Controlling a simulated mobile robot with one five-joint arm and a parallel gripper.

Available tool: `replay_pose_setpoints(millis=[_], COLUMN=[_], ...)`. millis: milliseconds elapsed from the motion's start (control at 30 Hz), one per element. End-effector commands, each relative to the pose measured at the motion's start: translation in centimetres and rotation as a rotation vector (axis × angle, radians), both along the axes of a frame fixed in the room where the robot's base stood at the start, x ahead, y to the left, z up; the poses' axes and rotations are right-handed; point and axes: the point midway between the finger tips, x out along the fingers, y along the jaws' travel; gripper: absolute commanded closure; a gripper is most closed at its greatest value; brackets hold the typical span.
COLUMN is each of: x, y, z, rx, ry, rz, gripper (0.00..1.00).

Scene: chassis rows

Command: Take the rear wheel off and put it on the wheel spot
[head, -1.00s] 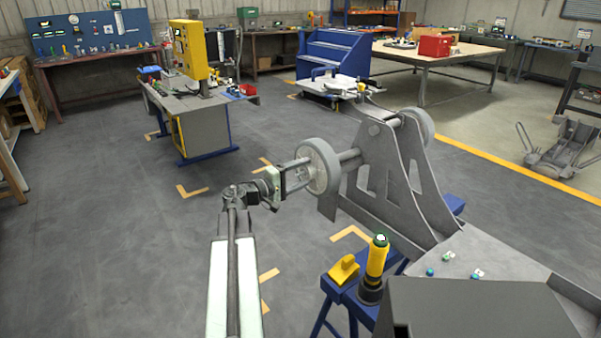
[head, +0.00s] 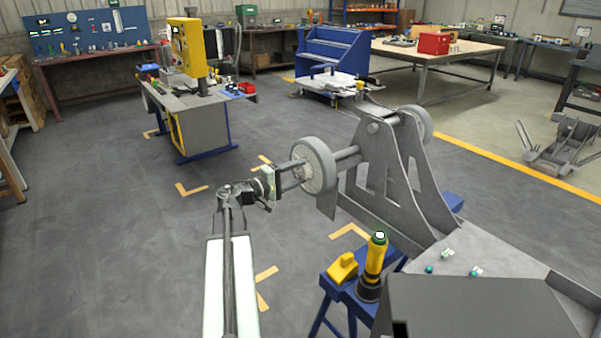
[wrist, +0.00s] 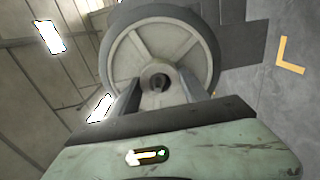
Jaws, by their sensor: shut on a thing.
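A grey-rimmed wheel with a pale spoked hub (head: 313,166) is on the left end of the axle (head: 346,153) of the grey chassis (head: 382,170). It fills the top of the wrist view (wrist: 213,45), with a dark hole at its hub. My gripper (head: 300,174) comes from the left and is shut on the wheel's hub, one finger on each side of it in the wrist view (wrist: 160,90). The axle still meets the wheel's far side in the picture; I cannot tell whether a small gap exists. I cannot make out a marked wheel spot.
A second wheel (head: 419,124) is on the chassis's far side. A yellow-and-black tool (head: 374,268) and a yellow block (head: 342,267) sit on the blue stand at the front. A grey workbench (head: 205,105) stands back left. Floor between is clear, with orange corner marks.

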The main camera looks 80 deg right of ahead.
Motion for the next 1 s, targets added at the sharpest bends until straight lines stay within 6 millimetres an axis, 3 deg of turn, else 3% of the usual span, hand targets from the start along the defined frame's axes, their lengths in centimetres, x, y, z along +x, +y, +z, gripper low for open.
replay_pose_setpoints(millis=[1000], x=[3.7], y=[3.5], z=[-0.1], rx=[0.001], ry=[-0.003], rz=[0.000], gripper=[1.00])
